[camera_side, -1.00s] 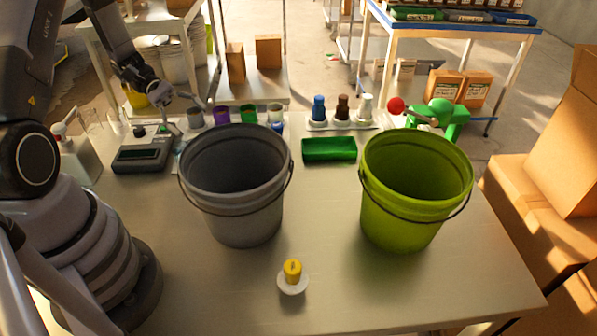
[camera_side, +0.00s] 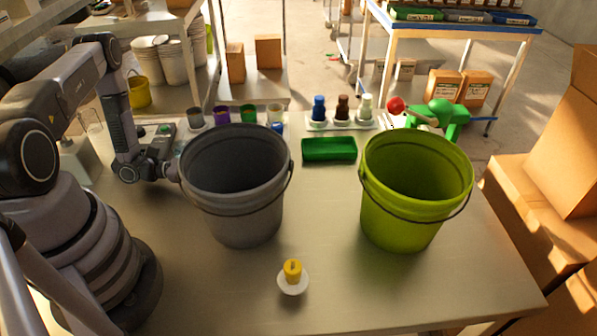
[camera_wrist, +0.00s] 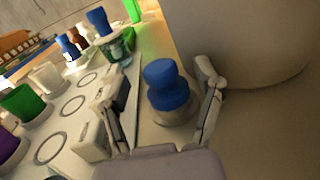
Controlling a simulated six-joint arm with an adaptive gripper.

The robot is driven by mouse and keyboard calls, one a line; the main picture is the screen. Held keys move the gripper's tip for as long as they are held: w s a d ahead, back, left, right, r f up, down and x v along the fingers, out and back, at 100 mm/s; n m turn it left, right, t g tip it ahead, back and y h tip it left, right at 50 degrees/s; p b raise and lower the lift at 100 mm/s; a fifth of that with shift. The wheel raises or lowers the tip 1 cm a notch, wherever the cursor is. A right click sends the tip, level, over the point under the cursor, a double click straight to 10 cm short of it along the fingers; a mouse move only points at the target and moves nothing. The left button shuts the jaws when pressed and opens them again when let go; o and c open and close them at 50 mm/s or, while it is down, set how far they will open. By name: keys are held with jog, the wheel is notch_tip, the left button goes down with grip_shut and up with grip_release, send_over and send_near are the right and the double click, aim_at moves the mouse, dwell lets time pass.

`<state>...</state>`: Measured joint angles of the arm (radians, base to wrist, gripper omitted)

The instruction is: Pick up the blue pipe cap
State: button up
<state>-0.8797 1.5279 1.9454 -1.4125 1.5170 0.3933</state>
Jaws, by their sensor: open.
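In the wrist view, a blue pipe cap (camera_wrist: 165,84) with a rounded top stands upright on a pale round base. My gripper (camera_wrist: 158,82) is open, with one finger on each side of the cap; I cannot tell whether either finger touches it. In the side view, my arm's wrist is low at the left of the grey bucket (camera_side: 236,205), and the fingers are hidden behind it.
The grey bucket's wall (camera_wrist: 245,45) is close on the right in the wrist view. A panel with round holes (camera_wrist: 75,105), green (camera_wrist: 20,101) and white (camera_wrist: 45,77) caps are on the left. A green bucket (camera_side: 408,220) and yellow-topped piece (camera_side: 292,270) stand on the table.

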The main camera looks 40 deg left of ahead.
jog(key=shift+x, duration=1.1)
grip_shut()
